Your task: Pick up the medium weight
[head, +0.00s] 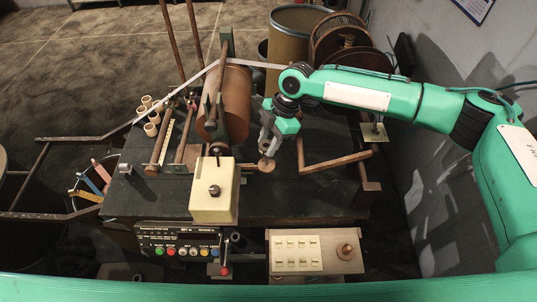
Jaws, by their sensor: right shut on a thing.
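My right gripper (268,146) reaches in from the right and points down over the dark workbench. It is shut on a small round brown weight (266,165), whose disc shows just below the fingertips. I cannot tell from its size alone whether this is the medium one, or whether it touches the bench top. My left gripper is not in view.
The winding machine's copper-coloured roll (236,103) stands left of the gripper, with a cream box (214,204) in front. A brown bent bar (336,162) lies to the right. A button panel (184,246) and a box with switches (297,252) are nearest.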

